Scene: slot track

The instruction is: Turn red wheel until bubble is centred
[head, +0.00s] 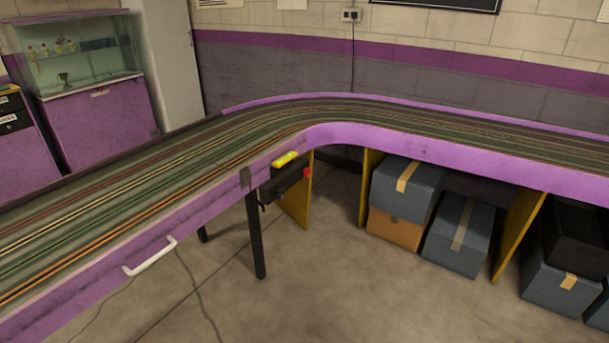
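A small red wheel (307,172) is at the right end of a black box (287,184) fixed below the purple edge of the slot track, near the inside of the bend. A yellow-green level vial (286,158) sits just above the box. The vial is too small here to tell where the bubble is. Neither of my grippers is in view, and nothing of mine touches the wheel.
The slot track (120,196) curves from the lower left to the right. A black leg (257,236) and a white handle (149,257) are on its near side. Blue boxes (457,236) stand beneath the right part. Open floor (330,285) lies in front; cables trail at lower left.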

